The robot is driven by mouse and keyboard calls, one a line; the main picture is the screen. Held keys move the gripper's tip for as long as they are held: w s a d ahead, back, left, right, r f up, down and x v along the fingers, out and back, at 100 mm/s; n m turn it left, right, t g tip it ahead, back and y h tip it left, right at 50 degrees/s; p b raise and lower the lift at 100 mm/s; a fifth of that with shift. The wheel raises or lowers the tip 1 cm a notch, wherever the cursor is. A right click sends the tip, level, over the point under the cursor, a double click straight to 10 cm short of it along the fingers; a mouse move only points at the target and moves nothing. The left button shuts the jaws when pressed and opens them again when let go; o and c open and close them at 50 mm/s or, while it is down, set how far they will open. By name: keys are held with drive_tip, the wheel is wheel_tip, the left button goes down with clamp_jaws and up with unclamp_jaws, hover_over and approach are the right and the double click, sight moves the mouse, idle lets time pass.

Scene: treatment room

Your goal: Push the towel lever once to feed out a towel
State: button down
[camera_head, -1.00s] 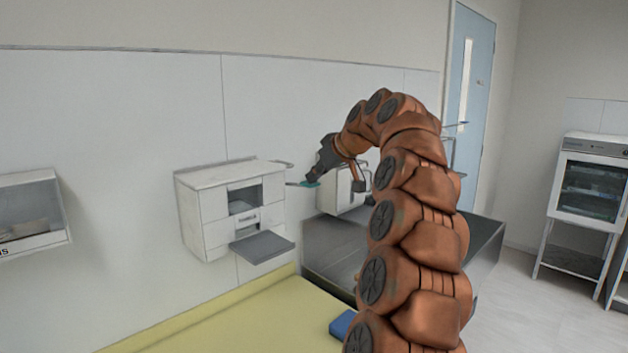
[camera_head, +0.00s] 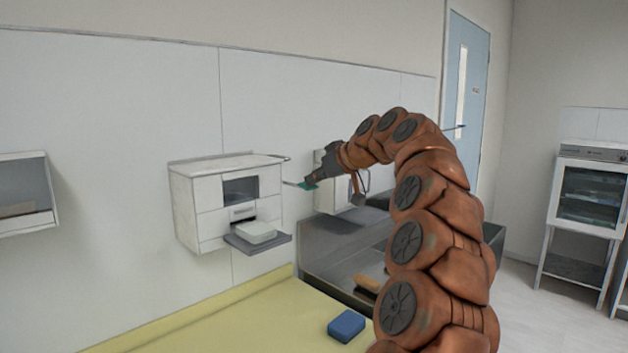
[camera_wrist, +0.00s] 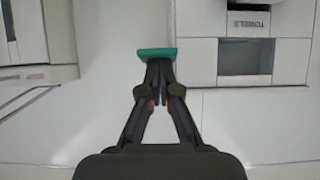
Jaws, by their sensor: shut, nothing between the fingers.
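The towel dispenser (camera_head: 212,212) is a white wall box with a dark window and a grey tray (camera_head: 270,245) at its front. A folded white towel (camera_head: 256,231) lies on the tray. A thin lever (camera_head: 295,184) projects from the dispenser's right side and ends in a teal pad (camera_head: 310,186). My gripper (camera_head: 313,180) is shut and empty at the teal pad. In the wrist view, the shut fingertips (camera_wrist: 160,65) meet the teal pad (camera_wrist: 157,54), beside the dispenser (camera_wrist: 197,65) wall; whether they press on it cannot be told.
Another white wall unit (camera_head: 328,183) hangs close behind my gripper, above a grey metal sink (camera_head: 325,250). A blue block (camera_head: 346,325) lies on the yellow counter (camera_head: 250,325). A white open-front box (camera_head: 25,223) is on the wall at far left. A glass-front cabinet (camera_head: 590,190) stands right.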

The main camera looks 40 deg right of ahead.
drive_tip(key=shift+f, duration=0.6)
drive_tip(key=s+d+r+p, duration=0.1)
drive_tip(key=s+r, duration=0.8)
drive_tip(key=r, duration=0.1)
drive_tip(key=shift+d+r, duration=0.15)
drive_tip(key=shift+r, duration=0.15)
idle(0.4)
